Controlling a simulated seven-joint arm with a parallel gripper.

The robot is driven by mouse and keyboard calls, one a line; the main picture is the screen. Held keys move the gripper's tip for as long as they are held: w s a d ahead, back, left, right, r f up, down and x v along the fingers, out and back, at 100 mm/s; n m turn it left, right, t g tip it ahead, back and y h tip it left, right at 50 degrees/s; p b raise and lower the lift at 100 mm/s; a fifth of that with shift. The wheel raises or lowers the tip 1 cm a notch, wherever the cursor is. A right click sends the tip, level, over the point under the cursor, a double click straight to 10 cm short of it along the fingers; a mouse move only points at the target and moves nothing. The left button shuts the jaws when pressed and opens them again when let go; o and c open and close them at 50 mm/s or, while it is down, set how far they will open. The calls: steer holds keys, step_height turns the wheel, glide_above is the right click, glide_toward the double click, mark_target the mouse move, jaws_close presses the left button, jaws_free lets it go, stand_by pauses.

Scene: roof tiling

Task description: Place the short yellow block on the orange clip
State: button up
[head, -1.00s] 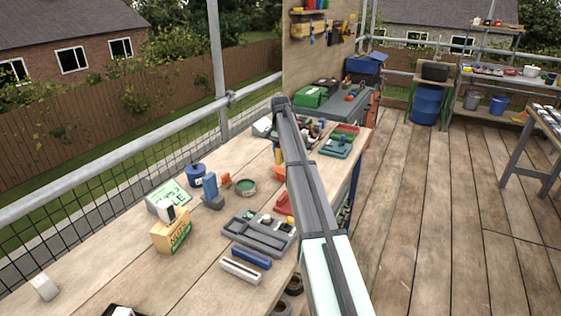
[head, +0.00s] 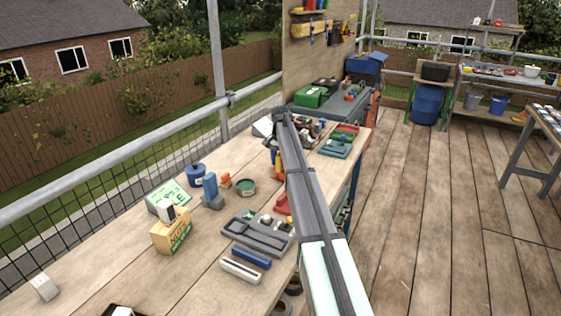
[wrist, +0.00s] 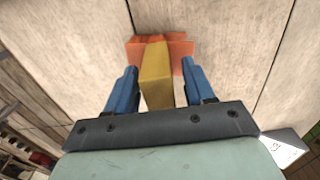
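The yellow block (wrist: 156,78) stands between my gripper's two blue fingers in the wrist view. My gripper (wrist: 160,68) is open around it; a gap shows on the right side and a very narrow one on the left. An orange piece (wrist: 181,49), apparently the orange clip, lies at the block's far end, on the wooden bench. Whether the block rests on it or is in front of it I cannot tell. In the head view my gripper (head: 276,143) points down at the bench, with the yellow block (head: 278,164) just below it, partly hidden by my arm.
Another orange piece (head: 225,180) stands beside a blue block (head: 210,187) and a green round dish (head: 245,187). A grey tray (head: 256,240), a blue bar (head: 252,257) and a yellow box (head: 168,238) lie nearer. A green tray (head: 335,150) is to the right.

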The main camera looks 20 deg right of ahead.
step_height(320, 180, up, 12)
steer(key=shift+r, duration=0.15)
stand_by(0.7)
